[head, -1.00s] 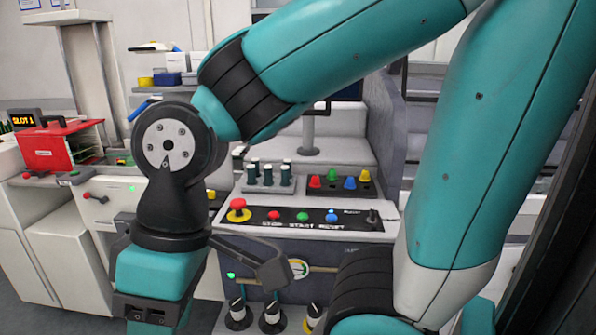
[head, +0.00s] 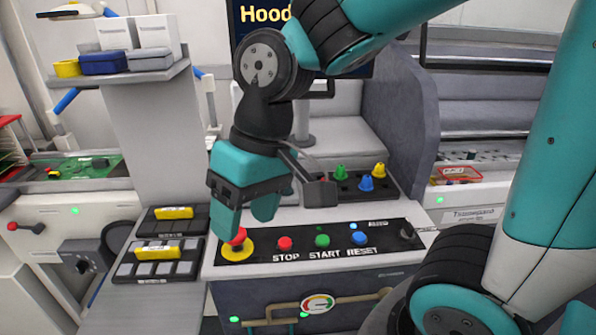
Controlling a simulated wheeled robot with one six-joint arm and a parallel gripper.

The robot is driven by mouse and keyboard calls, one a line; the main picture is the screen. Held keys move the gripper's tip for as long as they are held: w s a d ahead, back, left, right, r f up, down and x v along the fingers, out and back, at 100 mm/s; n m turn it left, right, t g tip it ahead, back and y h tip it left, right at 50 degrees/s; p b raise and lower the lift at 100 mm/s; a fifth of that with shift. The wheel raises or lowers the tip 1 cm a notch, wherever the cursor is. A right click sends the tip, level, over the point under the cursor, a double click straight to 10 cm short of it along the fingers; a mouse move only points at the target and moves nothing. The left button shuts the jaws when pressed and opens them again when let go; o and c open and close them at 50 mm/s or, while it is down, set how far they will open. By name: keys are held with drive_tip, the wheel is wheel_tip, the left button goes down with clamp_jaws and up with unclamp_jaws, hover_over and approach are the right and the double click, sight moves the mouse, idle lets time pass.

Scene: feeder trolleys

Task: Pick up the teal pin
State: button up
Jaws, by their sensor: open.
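My gripper (head: 246,218) is teal and points down, open and empty in the head view. Its fingers hang above the control panel, close to the red emergency knob (head: 238,238) in the picture. I cannot single out a teal pin. A black tray (head: 352,198) behind the panel holds a green pin (head: 341,172), a blue pin (head: 366,184) and a yellow pin (head: 379,170). The tray's left part is hidden by my wrist. The rack of dark-capped pins seen earlier is mostly hidden behind my gripper.
The control panel (head: 390,236) has red, green and blue buttons. At left, black trays (head: 127,272) hold yellow and grey blocks. A shelf (head: 120,78) carries boxes. A green board (head: 75,168) lies far left. A grey side wall (head: 400,110) rises right of the pins.

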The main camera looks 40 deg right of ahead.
drive_tip(key=w+d+r+m+h+p, duration=0.25)
drive_tip(key=w+d+m+p, duration=0.55)
drive_tip(key=w+d+m, duration=1.2)
drive_tip(key=shift+h, duration=0.45)
drive_tip(key=f+p, duration=0.1)
drive_tip(key=f, duration=0.3)
drive_tip(key=w+d+f+p, duration=0.1)
drive_tip(key=f, duration=0.3)
drive_tip(key=f+p, duration=0.1)
drive_tip(key=f, duration=0.2)
drive_tip(key=shift+w+d+f, duration=0.15)
drive_tip(key=shift+d+f, duration=0.1)
drive_tip(key=shift+f, duration=0.15)
drive_tip(key=shift+d+f+p, duration=0.15)
drive_tip(key=shift+f+p, duration=0.7)
drive_tip(key=shift+f, duration=0.7)
drive_tip(key=shift+d+f+p, duration=0.1)
drive_tip(key=shift+f+p, duration=0.7)
drive_tip(key=shift+f, duration=0.7)
drive_tip(key=c, duration=1)
